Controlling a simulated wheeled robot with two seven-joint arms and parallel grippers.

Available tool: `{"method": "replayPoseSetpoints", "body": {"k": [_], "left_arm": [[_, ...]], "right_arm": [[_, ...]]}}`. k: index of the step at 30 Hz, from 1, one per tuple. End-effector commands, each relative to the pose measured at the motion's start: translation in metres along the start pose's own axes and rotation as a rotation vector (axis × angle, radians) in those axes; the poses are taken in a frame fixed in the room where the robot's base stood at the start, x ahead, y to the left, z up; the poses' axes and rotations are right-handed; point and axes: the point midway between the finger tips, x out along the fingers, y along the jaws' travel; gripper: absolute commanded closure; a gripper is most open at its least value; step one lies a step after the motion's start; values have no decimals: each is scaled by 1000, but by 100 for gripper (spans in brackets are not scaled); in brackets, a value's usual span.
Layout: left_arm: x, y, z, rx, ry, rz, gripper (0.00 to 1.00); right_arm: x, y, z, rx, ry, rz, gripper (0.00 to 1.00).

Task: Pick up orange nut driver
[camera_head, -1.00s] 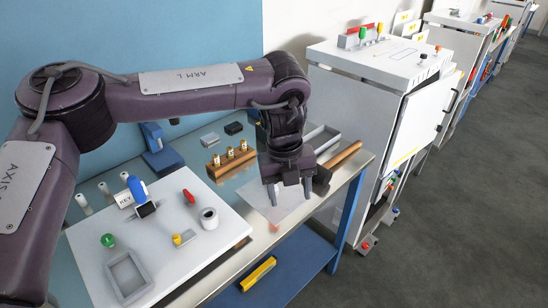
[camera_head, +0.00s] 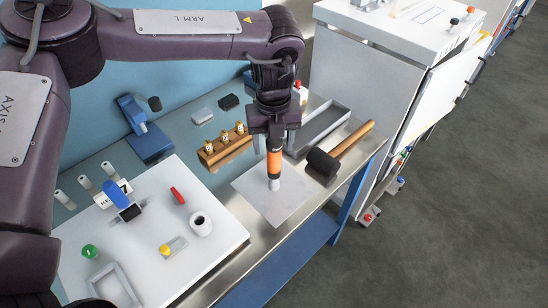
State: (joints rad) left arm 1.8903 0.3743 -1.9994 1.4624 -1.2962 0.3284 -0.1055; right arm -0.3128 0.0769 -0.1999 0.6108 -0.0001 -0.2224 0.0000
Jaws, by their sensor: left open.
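The orange nut driver (camera_head: 274,165) has an orange handle with dark bands and a pale lower end. It appears upright over a light grey sheet (camera_head: 254,201) on the bench. My left gripper (camera_head: 274,143) points down directly over the nut driver and is open. The driver's upper part is hidden by the gripper, and I cannot tell whether the fingers touch it. My right gripper is not in view.
A black-headed mallet (camera_head: 323,164) with a wooden handle and a grey tray (camera_head: 322,127) lie right of the gripper. A wooden block with brass pieces (camera_head: 226,149) stands left. A white board (camera_head: 145,250) with small items fills the front left.

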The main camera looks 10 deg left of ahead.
Motion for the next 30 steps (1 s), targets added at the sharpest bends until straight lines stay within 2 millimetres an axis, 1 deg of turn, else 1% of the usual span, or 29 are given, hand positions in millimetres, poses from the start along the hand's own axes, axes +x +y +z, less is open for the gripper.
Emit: {"method": "replayPoseSetpoints", "body": {"k": [1,2,4,7,11,15,17,23,28,29,30], "left_arm": [[3,0,0,0,3,4,42],[8,-1,1,0,2,5,42],[21,-1,2,0,3,4,42],[31,-1,2,-1,1,2,42],[37,-1,2,-1,-1,1,42],[37,-2,2,-1,-1,1,42],[37,-2,2,-1,-1,1,48],[36,-2,2,-1,0,1,74],[36,-1,2,-1,0,1,97],[36,-1,2,-1,-1,1,100],[36,-1,2,-1,-1,1,100]], "right_arm": [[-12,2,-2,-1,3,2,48],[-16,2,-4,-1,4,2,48],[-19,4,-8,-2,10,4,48],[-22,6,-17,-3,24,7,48],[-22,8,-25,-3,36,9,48],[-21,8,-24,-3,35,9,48],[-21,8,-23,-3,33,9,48],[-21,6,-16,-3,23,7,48],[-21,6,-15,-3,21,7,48],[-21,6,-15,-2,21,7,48],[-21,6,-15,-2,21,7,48]]}}
